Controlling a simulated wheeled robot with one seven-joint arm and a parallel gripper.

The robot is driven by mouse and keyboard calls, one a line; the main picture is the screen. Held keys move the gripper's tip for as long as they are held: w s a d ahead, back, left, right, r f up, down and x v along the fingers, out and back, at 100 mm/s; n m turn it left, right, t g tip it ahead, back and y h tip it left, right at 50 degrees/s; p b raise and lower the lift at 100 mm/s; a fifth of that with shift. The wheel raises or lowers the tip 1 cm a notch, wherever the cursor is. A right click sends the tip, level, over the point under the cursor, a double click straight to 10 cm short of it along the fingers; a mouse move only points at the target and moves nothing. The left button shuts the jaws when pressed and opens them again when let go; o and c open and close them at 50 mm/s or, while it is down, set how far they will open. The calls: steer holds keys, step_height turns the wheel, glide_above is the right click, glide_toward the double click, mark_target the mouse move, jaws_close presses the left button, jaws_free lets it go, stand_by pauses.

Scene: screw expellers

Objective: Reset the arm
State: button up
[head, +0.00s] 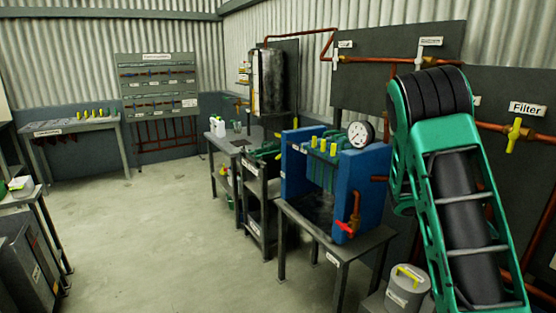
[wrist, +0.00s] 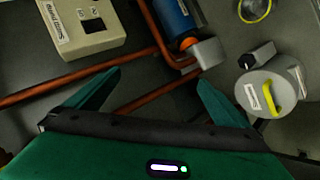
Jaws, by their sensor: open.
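My arm fills the right side of the head view, green and black, bent over at the top with one link running down to the lower edge. My gripper is hidden in the head view. In the wrist view my gripper (wrist: 152,92) shows its two green fingers spread wide apart, with nothing between them. Behind the fingers are copper pipes (wrist: 142,100) and a dark surface. A grey lidded pot with a yellow handle (wrist: 272,96) is to the right of the fingers, apart from them.
A blue press (head: 365,178) with a gauge (head: 360,134) stands on a grey table (head: 338,250) left of my arm. A pipe panel with a yellow Filter valve (head: 515,130) is behind it. A beige box (wrist: 84,22) is upper left in the wrist view. The floor (head: 150,235) at left is clear.

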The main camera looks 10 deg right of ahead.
steer(key=s+a+r+y, duration=0.3)
steer(key=s+a, duration=0.6)
steer(key=s+a+r+m+y, duration=0.1)
steer(key=s+a+r+y, duration=0.2)
steer(key=s+a, duration=0.6)
steer(key=s+a+r+y, duration=0.2)
steer(key=s+a+y, duration=0.3)
steer(key=s+a, duration=0.4)
steer(key=shift+s+a+r+m+t, duration=0.3)
steer(key=shift+a+r+m, duration=0.1)
steer(key=shift+a, duration=0.3)
steer(key=shift+c, duration=0.3)
